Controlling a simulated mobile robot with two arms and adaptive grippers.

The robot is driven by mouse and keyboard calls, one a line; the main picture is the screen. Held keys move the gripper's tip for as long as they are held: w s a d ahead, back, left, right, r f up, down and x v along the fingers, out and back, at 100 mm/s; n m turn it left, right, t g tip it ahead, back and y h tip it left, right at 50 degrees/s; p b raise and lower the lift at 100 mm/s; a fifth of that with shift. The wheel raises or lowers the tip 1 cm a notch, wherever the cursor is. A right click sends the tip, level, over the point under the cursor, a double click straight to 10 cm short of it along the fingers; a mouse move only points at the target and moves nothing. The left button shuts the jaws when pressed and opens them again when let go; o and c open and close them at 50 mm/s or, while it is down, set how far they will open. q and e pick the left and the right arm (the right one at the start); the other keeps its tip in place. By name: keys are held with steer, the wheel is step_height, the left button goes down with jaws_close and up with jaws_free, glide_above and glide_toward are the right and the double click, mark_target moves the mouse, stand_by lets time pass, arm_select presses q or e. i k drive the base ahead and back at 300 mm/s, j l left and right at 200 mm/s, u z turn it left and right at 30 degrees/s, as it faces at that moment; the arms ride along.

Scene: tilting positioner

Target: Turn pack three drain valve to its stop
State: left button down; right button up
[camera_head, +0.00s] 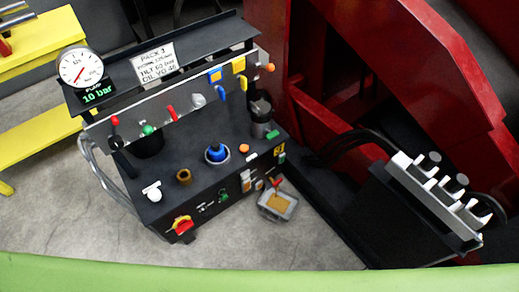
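The hydraulic power unit marked PACK 3 (155,62) stands in the middle left of the head view as a dark cabinet. A small red handle (275,183) shows low at its right end, just above a grey tray (264,203) with amber contents; it looks like the drain valve, but its body is too small to make out. A round gauge (80,67) at the upper left has a display reading 10 bar. Neither of my grippers is in view.
A red machine frame (420,70) and a silver valve block (440,195) with hoses stand right. Grey floor (325,240) is clear in front.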

mark_target(276, 183)
steer(key=k, duration=0.95)
